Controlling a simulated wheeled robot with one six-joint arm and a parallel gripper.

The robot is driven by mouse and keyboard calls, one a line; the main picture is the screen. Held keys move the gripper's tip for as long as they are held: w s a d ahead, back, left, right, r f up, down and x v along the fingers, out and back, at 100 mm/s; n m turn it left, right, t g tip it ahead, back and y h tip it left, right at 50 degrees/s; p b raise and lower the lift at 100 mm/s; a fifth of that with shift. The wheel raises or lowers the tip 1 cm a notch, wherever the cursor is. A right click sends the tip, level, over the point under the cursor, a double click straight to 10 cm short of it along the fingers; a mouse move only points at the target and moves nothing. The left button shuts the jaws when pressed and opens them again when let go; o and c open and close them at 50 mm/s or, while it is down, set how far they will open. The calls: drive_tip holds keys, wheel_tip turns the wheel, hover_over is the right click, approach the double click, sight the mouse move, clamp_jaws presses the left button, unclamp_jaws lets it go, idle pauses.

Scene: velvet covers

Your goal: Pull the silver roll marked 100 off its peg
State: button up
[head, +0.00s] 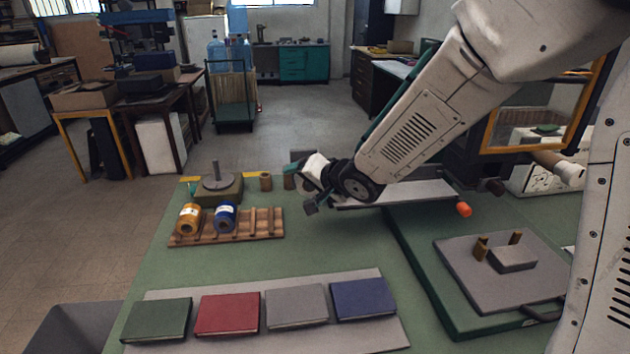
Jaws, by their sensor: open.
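I cannot make out a silver roll marked 100 in the head view. A wooden peg rack (262,236) on the green bench carries a gold roll (188,219) and a blue roll (225,217), both with pale labels too small to read. The rack's right-hand pegs are bare. My gripper (307,193) is open, above the bench to the right of the rack and apart from it. Its jaws are small and partly hidden by the wrist. I see nothing between them.
Behind the rack, a grey disc with an upright post (217,182) sits on an olive block, beside a small brown spool (265,181). Several books lie on a grey mat (350,338) in front. A raised grey plate (470,262) is at right. The bench between rack and mat is clear.

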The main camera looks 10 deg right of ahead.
drive_tip(key=shift+w+a+f, duration=0.2)
drive_tip(key=shift+w+f, duration=0.05)
drive_tip(key=shift+w, duration=0.1)
drive_tip(key=c, duration=1.1)
drive_tip(key=shift+c, duration=0.2)
drive_tip(key=shift+s+r, duration=0.2)
drive_tip(key=shift+s, duration=0.1)
